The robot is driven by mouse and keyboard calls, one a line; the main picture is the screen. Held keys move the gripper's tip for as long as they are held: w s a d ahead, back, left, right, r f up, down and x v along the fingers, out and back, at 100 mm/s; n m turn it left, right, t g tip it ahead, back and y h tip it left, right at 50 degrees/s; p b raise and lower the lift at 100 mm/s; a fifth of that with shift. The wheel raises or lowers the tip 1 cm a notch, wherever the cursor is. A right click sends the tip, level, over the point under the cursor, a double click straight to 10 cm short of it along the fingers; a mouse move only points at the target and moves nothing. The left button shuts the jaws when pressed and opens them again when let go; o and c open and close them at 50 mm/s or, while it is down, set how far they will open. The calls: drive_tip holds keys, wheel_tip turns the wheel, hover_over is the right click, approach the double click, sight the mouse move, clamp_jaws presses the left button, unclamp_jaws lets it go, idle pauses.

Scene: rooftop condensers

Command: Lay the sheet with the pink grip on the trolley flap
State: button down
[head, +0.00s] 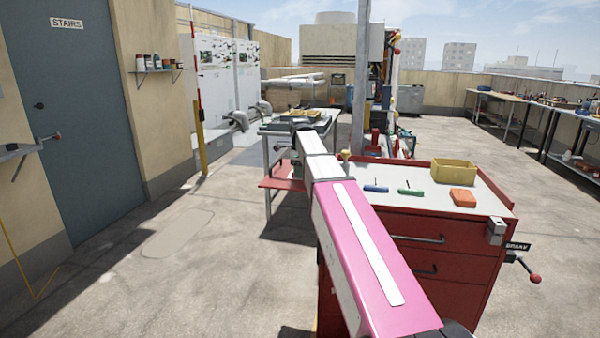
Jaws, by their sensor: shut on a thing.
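The red trolley (452,268) stands right of centre, with drawers in front and a pale top (420,176). No sheet with a pink grip shows. The long pink and white body across the middle is my own arm, reaching away from the lower right. My gripper's fingers and anything between them are hidden beyond the arm.
On the trolley top are a blue piece (376,189), a green piece (411,193), an orange block (462,197) and a yellow bin (454,171). A red-knobbed handle (530,272) juts out at right. A cluttered table (268,131) stands beyond. Floor at left is clear.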

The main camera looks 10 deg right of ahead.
drive_tip(key=c, duration=1.1)
unclamp_jaws()
wheel_tip(320, 180, up, 12)
